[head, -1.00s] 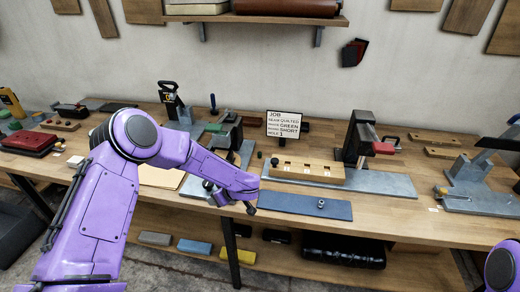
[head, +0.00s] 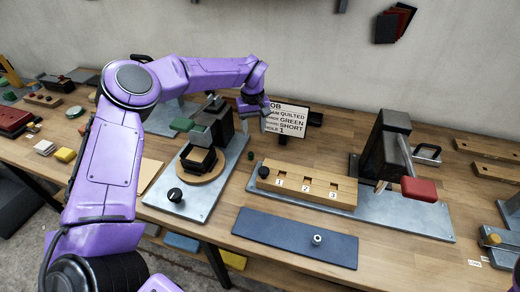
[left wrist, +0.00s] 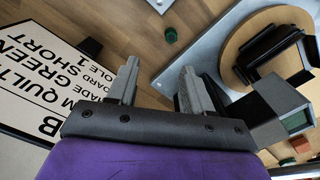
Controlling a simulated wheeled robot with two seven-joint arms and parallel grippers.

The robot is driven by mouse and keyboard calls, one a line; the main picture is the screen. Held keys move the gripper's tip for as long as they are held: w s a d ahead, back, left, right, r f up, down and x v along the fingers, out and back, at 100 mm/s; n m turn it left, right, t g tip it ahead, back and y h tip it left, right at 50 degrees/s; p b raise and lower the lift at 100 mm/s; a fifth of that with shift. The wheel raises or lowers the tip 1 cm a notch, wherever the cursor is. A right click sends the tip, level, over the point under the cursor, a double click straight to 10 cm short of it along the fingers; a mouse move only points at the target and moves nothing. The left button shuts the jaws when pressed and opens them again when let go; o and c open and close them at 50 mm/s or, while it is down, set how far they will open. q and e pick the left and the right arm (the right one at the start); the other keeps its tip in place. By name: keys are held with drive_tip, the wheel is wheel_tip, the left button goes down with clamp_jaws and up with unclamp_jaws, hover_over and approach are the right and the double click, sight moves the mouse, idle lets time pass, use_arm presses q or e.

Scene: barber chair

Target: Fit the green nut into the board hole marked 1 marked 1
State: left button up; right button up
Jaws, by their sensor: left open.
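The wooden board (head: 342,191) with holes marked 1, 2 and 3 stands on a grey metal plate, with hole 1 (head: 282,175) at its left. A small dark green piece (head: 251,155), likely the green nut, is on the table just left of the board. It also shows in the left wrist view as a green cylinder (left wrist: 171,35) on bare wood, beyond the fingertips. My left gripper (head: 252,108) is above the table behind the board, beside the job sign. In the left wrist view its fingers (left wrist: 158,76) are apart with nothing between them. My right gripper is out of view.
The job sign (head: 286,119) stands close to the left gripper. A metal fixture with a round wooden disc (head: 203,174) is at left. A press with a red block (head: 418,188) is at right. A blue mat (head: 270,231) with a silver nut (head: 317,239) lies in front.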

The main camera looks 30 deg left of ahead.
sight(251, 153)
use_arm(q)
drive_tip(key=s+f+p, duration=0.1)
drive_tip(key=f, duration=0.1)
drive_tip(key=s+f, duration=0.1)
drive_tip(key=s, duration=0.1)
drive_tip(key=shift+a+f+p, duration=0.2)
drive_tip(key=shift+f+p, duration=0.15)
drive_tip(key=shift+p, duration=0.05)
drive_tip(key=f+p, duration=0.1)
drive_tip(key=f, duration=0.1)
drive_tip(key=w+f+p, duration=0.1)
drive_tip(key=f, duration=0.2)
drive_tip(key=shift+w+d+f, duration=0.1)
drive_tip(key=shift+f, duration=0.2)
drive_tip(key=shift+s+r, duration=0.2)
drive_tip(key=shift+s, duration=0.1)
drive_tip(key=c, duration=0.5)
drive_tip(key=shift+f, duration=0.1)
clamp_jaws()
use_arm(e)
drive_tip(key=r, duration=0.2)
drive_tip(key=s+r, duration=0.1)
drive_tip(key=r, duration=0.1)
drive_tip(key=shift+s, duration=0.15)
